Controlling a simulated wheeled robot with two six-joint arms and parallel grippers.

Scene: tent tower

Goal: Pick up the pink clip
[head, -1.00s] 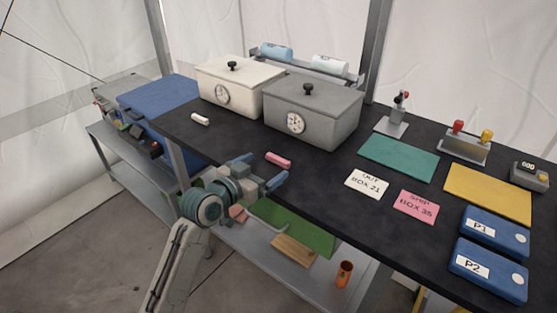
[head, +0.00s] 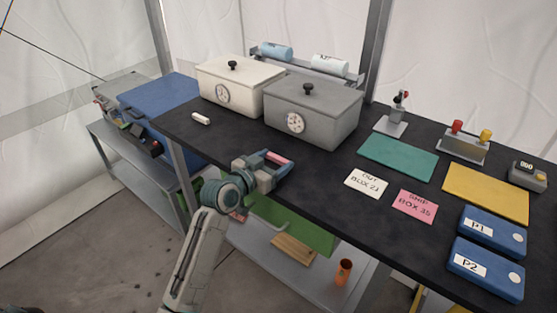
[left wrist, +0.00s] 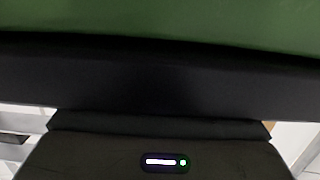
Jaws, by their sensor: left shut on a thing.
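The pink clip (head: 277,159) lies at the near edge of the dark tabletop, in front of the grey box. My left gripper (head: 276,164) reaches in from the left at the table edge. Its two fingers are on either side of the clip and shut on it. The clip looks level, and I cannot tell whether it still touches the table. The left wrist view shows neither the clip nor the fingertips, only a green surface and a dark band. My right gripper is not in view.
A white clip-like piece (head: 201,118) lies to the left on the dark table (head: 320,180). The white box (head: 240,78) and grey box (head: 313,112) stand behind. White (head: 367,184) and pink (head: 415,206) cards lie to the right. A lower shelf (head: 330,279) is under the table.

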